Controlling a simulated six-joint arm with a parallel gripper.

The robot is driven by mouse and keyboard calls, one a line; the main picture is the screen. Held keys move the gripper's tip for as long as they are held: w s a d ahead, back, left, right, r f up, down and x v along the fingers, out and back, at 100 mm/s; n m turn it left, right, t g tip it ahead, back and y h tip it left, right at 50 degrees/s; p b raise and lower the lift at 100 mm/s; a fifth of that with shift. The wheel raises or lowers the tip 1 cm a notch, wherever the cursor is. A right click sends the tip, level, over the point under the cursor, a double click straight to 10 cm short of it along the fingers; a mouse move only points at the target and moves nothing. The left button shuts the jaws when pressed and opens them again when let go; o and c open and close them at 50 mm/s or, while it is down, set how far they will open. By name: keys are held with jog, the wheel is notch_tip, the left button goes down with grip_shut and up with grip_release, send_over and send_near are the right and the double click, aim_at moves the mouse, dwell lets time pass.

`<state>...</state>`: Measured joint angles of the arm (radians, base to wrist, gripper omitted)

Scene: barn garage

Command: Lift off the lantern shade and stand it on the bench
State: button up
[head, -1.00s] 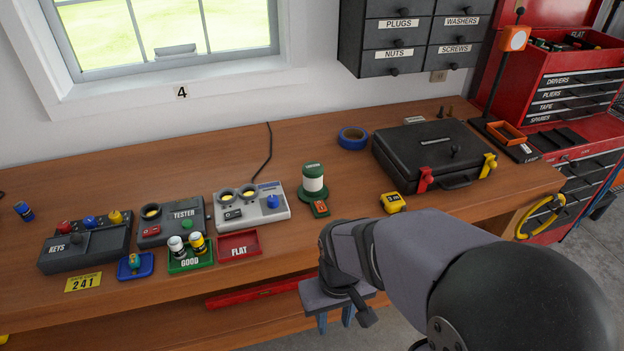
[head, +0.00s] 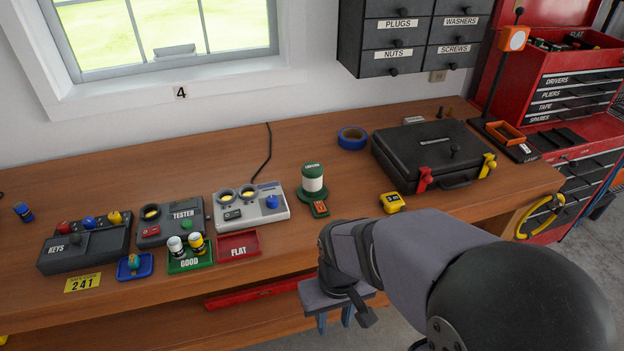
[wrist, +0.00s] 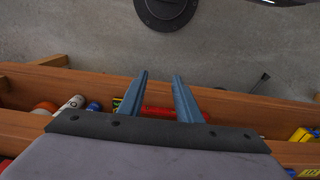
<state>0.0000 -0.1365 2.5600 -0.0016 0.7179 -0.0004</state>
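The lantern (head: 313,183) stands upright on the bench, right of the grey two-dial device. It has a green top, a white shade (head: 313,184) and a green base with a small orange-marked tab in front. The shade is seated on the lantern. My gripper (head: 335,318) is low, in front of the bench's front edge and below its top, apart from the lantern. In the wrist view my gripper (wrist: 158,80) shows two blue fingers apart with nothing between them. The lantern is not in the wrist view.
The bench top (head: 345,165) is clear behind and around the lantern. A yellow tape measure (head: 391,202), blue tape roll (head: 352,138) and black case (head: 430,152) lie to the right. The red FLAT tray (head: 238,245) and green GOOD tray (head: 190,263) are to the left.

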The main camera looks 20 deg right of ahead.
jog(key=o, duration=0.9)
